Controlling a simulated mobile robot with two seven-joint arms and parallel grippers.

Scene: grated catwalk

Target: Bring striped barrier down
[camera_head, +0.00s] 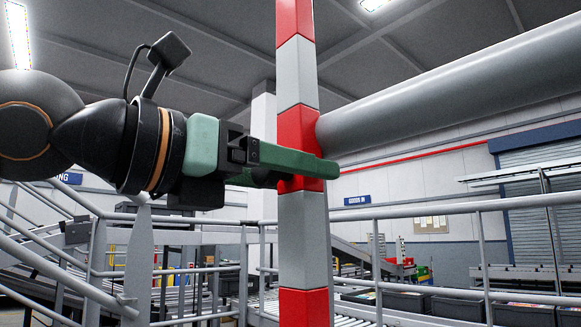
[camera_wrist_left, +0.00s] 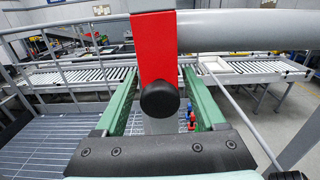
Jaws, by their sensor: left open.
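The striped barrier (camera_head: 302,230), red and light grey, stands upright just right of the middle in the head view. In the left wrist view a red section of the barrier (camera_wrist_left: 153,45) fills the top middle, with a grey section below it. My left gripper (camera_head: 318,170) comes in from the left at a red section, with a green finger across the front of the barrier. In the left wrist view the green fingers of my left gripper (camera_wrist_left: 158,72) are apart, one on each side of the barrier. Contact cannot be told. My right gripper is not in view.
A thick grey pipe (camera_head: 450,95) runs right from behind the barrier. Grey railings (camera_head: 450,210) stand behind and to the sides. Roller conveyors (camera_wrist_left: 250,68) and grey bins (camera_head: 460,306) lie beyond. A grated floor (camera_wrist_left: 50,145) shows at lower left.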

